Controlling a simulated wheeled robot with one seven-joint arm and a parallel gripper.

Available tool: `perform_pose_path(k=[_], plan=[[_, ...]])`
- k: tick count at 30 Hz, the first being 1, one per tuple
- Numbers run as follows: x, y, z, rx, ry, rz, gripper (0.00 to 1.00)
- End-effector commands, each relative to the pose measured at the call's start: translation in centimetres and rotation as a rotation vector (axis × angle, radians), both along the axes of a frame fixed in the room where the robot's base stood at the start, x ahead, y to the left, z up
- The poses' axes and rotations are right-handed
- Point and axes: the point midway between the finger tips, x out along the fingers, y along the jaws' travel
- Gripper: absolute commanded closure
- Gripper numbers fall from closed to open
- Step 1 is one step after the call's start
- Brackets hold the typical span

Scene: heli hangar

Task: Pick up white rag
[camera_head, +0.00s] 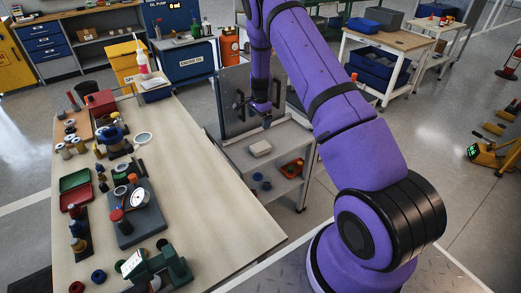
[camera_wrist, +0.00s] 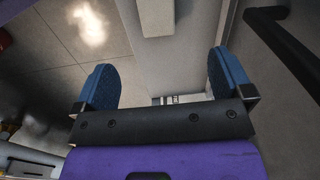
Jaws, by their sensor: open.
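A small white folded thing, likely the white rag (camera_head: 261,148), lies on the top shelf of the grey cart (camera_head: 240,160) in the head view. My gripper (camera_head: 266,112) is above the cart, over and slightly beyond the rag in the picture, and apart from it. In the wrist view my gripper (camera_wrist: 164,78) is open, with two blue fingers wide apart and nothing between them. A pale block shows at the top of the wrist view; I cannot tell whether it is the rag.
The cart has an upright back panel with dark handles (camera_head: 239,106). A red tray (camera_head: 292,168) and blue round pieces (camera_head: 257,177) sit on its lower level. A long workbench (camera_head: 205,190) crowded with tools stands left of it.

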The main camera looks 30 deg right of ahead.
Motion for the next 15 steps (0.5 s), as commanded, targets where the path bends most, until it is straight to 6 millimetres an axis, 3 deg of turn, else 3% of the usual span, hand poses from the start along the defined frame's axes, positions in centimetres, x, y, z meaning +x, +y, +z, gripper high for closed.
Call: perform_pose_path(k=[1, 4, 15], plan=[[-0.1, -0.4, -1.8, -0.003, 0.012, -0.021, 0.02], [-0.1, -1.0, -4.1, -0.008, 0.023, -0.056, 0.02], [-0.2, -1.5, -8.1, -0.013, 0.033, -0.085, 0.02]])
